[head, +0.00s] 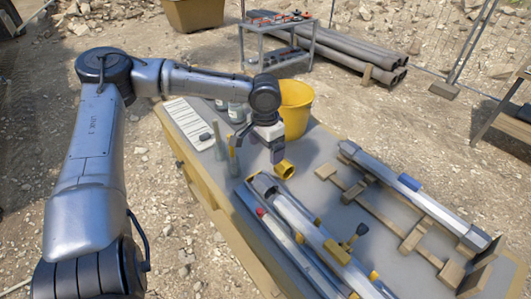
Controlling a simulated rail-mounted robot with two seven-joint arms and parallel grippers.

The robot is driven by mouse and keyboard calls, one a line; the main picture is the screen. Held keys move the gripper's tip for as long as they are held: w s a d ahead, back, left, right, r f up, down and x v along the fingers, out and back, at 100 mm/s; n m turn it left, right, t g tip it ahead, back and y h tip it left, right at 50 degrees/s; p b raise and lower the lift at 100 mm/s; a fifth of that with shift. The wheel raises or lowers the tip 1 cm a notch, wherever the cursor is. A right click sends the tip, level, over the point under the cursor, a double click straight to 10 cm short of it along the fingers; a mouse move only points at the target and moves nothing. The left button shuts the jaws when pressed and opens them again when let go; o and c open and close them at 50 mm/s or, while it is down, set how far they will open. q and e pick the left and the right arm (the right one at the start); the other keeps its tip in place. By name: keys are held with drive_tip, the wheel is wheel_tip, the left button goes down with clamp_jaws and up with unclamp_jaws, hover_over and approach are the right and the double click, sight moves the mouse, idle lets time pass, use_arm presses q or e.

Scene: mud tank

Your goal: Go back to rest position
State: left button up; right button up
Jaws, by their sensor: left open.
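My left gripper (257,146) hangs above the workbench, pointing down, beside the yellow bucket. Its jaws are open and I see nothing held between them. My left arm comes in from the left and bends over the bench's far end. A small yellow ring-shaped part (284,169) is just below and right of the gripper; I cannot tell whether they touch. My right gripper does not show.
The grey-topped workbench (322,206) carries a yellow bucket (295,108), a paper sheet (186,112), long metal tubes (300,222) and a tube on a wooden cradle (415,192). Behind stand a tool cart (280,57) and stacked pipes (355,50). Gravel ground surrounds the bench.

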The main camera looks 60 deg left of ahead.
use_arm(q)
drive_tip(key=shift+r, duration=0.5)
idle(0.3)
drive_tip(key=shift+f, duration=0.1)
drive_tip(key=s+d+f+m+g+h+p, duration=0.2)
drive_tip(key=s+d+f, duration=0.65)
drive_tip(key=f, duration=0.25)
drive_tip(key=s+d+f+m+g+h+p, duration=0.1)
drive_tip(key=s+d+f+h+p, duration=0.1)
drive_tip(key=s+d+f, duration=0.65)
drive_tip(key=d+f+m+t+y, duration=0.2)
drive_tip(key=d+f+t, duration=0.35)
drive_tip(key=d, duration=0.45)
wheel_tip(320, 180, up, 39)
drive_tip(key=d+t+y+p, duration=0.1)
drive_tip(key=y+p, duration=0.1)
drive_tip(key=p, duration=3.5)
drive_tip(key=shift+w+d+f+n, duration=0.2)
drive_tip(key=shift+d+n, duration=0.1)
